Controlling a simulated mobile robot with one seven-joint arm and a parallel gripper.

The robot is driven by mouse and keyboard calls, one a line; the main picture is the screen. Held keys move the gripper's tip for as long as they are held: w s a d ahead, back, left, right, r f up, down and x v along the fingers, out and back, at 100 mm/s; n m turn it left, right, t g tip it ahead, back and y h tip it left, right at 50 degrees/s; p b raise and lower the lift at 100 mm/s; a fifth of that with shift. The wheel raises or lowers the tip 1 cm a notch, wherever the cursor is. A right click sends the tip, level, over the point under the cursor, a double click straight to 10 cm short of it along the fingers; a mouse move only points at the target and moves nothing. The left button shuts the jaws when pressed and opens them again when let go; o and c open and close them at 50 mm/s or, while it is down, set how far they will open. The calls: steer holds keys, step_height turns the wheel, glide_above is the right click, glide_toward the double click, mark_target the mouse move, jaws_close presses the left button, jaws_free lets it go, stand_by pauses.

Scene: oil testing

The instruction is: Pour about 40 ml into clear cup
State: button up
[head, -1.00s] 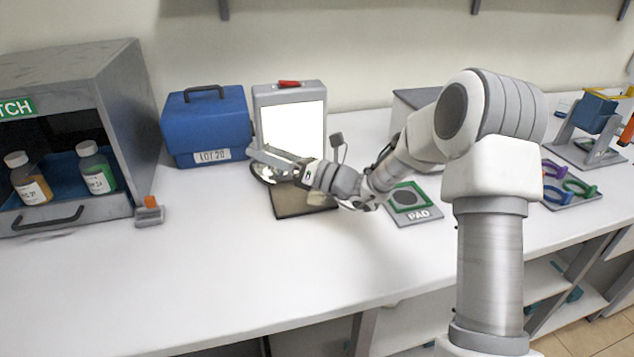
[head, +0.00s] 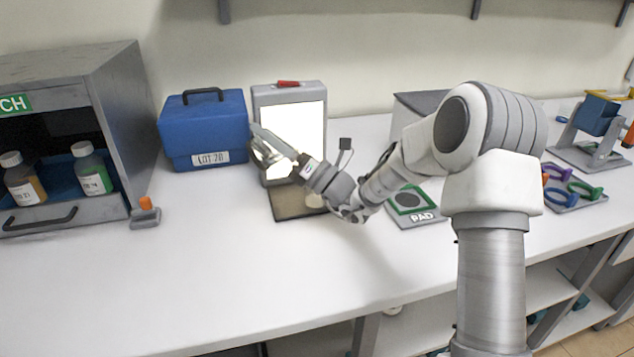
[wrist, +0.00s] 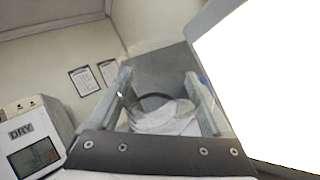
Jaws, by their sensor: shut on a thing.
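My gripper (head: 266,145) is shut on a see-through vessel (head: 263,154) in front of the lit white panel. The vessel is small and partly hidden by the fingers in the head view. In the wrist view the clear vessel (wrist: 160,112) sits between the two fingers, with a dark curved rim line and pale grey inside; I cannot tell its liquid level. A small pale rounded thing (head: 315,203) shows on the dark mat (head: 290,213) below my wrist, partly hidden; I cannot tell whether it is the clear cup. No pouring stream is visible.
The lit panel (head: 306,140) stands close behind my gripper. A blue case (head: 205,130) is to its left, and a cabinet with bottles (head: 92,170) further left. A green-framed pad (head: 416,204) lies right of the mat. The front counter (head: 230,280) is clear.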

steer(key=shift+d+r+m+t+b, duration=0.25)
steer(key=shift+r+m+t+b, duration=0.3)
steer(key=shift+m+t+b, duration=0.45)
steer(key=shift+d+r+m+t, duration=0.15)
steer(key=shift+m+t, duration=0.15)
steer(key=shift+t, duration=0.1)
steer(key=shift+w+r+m+t+p, duration=0.2)
steer(key=shift+r+m+t+p, duration=0.05)
steer(key=shift+m+t+p, duration=0.3)
steer(key=shift+w+d+r+m+t+p, duration=0.1)
steer(key=shift+d+r+m+t+p, duration=0.1)
steer(key=shift+d+m+t+p, duration=0.4)
stand_by(0.4)
